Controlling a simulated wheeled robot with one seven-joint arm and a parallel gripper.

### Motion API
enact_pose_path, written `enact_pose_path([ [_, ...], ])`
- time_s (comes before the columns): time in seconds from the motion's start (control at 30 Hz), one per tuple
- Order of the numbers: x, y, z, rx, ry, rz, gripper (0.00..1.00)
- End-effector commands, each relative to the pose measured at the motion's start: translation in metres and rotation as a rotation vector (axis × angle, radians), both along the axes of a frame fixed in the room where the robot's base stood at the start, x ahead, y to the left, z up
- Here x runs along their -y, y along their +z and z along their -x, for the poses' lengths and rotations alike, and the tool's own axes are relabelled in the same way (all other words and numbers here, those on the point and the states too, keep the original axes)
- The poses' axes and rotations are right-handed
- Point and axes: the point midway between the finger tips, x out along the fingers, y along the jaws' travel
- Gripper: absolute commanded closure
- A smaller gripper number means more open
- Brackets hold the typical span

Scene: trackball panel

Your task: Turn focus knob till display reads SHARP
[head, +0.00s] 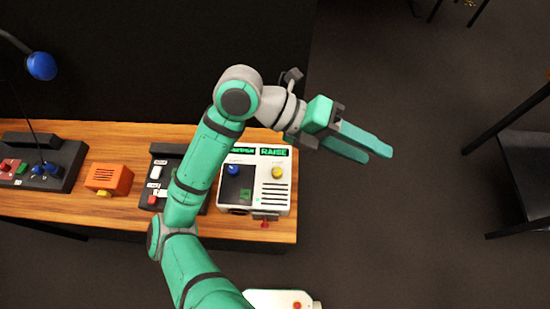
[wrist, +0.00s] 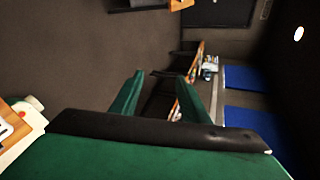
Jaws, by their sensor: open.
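A white panel box (head: 280,203) stands at the right end of the wooden desk. Its display (head: 274,152) has green text reading RAISE, with another green readout to its left partly hidden by my arm. A blue knob (head: 233,170) and a yellow knob (head: 277,172) sit on its top face. Their labels are too small to read, so I cannot tell which is the focus knob. My gripper (head: 378,151) is open and empty, out past the desk's right edge over the floor, pointing away from the panel. Its two fingers also show apart in the wrist view (wrist: 160,75).
The desk (head: 110,212) also holds an orange box (head: 108,178), a dark panel (head: 155,185) partly behind my arm, and another dark panel (head: 70,157) with a blue-ended lamp (head: 41,66). A dark chair (head: 528,160) stands far right. The floor between is clear.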

Motion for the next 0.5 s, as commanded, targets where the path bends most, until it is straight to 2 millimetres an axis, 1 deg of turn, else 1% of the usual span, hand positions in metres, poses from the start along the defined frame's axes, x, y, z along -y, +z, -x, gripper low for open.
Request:
enact_pose_path([
  [0.03,-0.015,-0.013,-0.008,0.007,0.029,-0.099,0.59],
  [0.17,-0.059,-0.046,-0.027,0.006,0.110,-0.349,0.59],
  [0.2,-0.075,-0.055,-0.032,0.003,0.140,-0.426,0.59],
  [0.27,-0.102,-0.067,-0.039,-0.003,0.187,-0.542,0.59],
  [0.3,-0.121,-0.074,-0.043,-0.009,0.220,-0.618,0.59],
  [0.37,-0.151,-0.083,-0.048,-0.019,0.268,-0.730,0.59],
  [0.4,-0.170,-0.087,-0.051,-0.026,0.299,-0.800,0.59],
  [0.5,-0.213,-0.093,-0.053,-0.043,0.370,-0.954,0.59],
])
